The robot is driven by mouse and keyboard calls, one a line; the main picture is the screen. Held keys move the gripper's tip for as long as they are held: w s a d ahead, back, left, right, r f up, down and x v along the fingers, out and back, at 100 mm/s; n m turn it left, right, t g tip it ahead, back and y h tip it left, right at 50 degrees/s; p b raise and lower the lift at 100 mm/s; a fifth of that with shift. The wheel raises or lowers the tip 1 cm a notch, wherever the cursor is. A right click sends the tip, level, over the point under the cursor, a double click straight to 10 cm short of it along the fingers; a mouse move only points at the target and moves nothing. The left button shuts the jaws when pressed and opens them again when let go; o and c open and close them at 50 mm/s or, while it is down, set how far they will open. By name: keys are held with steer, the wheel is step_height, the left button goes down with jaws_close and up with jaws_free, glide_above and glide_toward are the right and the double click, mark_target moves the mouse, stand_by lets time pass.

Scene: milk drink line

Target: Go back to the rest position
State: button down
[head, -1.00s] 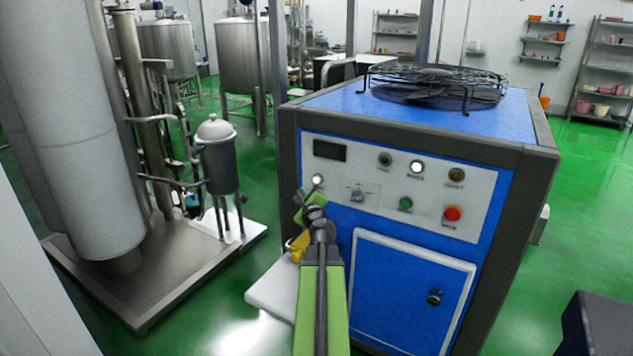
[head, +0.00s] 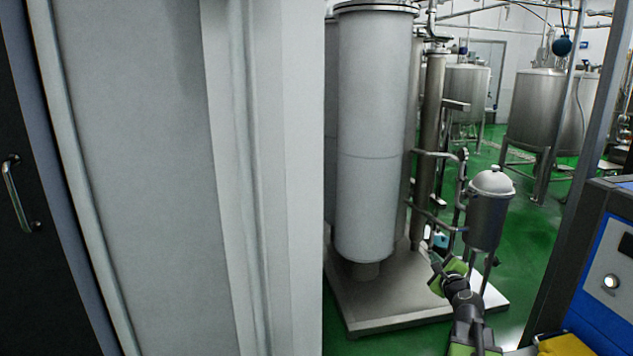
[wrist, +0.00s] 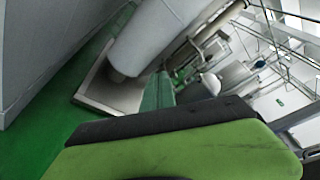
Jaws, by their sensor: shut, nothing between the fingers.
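My gripper (head: 441,268) shows low in the head view, right of centre, at the end of my green and dark arm. It is shut and empty. In the head view it overlaps the steel base plate (head: 385,308) of the column unit and lies below and left of the small steel pot (head: 487,218). I cannot tell its distance from them. In the wrist view my gripper's green and black body (wrist: 180,140) fills the bottom, tilted in the picture, and its fingertips are not clear.
A pale wall panel (head: 265,180) fills the left, beside a dark door (head: 22,260). A tall white column (head: 375,150) stands right of it. A blue machine (head: 603,290) stands at the right edge. Steel tanks (head: 540,110) stand behind, with green floor (head: 525,240) between.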

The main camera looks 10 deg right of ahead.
steer(key=w+a+f+n+y, duration=0.1)
steer(key=w+a+n+y, duration=0.15)
steer(key=a, duration=0.55)
steer(key=w+a+f+n+y, duration=0.2)
steer(key=a+n, duration=0.1)
steer(key=a, duration=0.5)
steer(key=s+a+f+n+g+y, duration=0.2)
steer(key=s+a+f+n+g, duration=0.25)
steer(key=a, duration=0.75)
steer(key=s+a+f+n+g+y, duration=0.1)
steer(key=a+f+n+g+y, duration=0.15)
steer(key=a+f+n, duration=0.65)
steer(key=s+a+f+n+g+h, duration=0.1)
steer(key=s+a+n+g+h, duration=0.15)
steer(key=s+a+g, duration=0.35)
steer(key=s+d+f+n+g+h, duration=0.3)
steer(key=s+d+n, duration=0.35)
steer(key=s, duration=0.35)
step_height(320, 180, up, 17)
steer(key=p, duration=1.7)
steer(key=shift+d+m, duration=0.35)
steer(key=shift+m, duration=0.05)
steer(key=shift+f+y, duration=0.15)
steer(key=shift+y, duration=0.1)
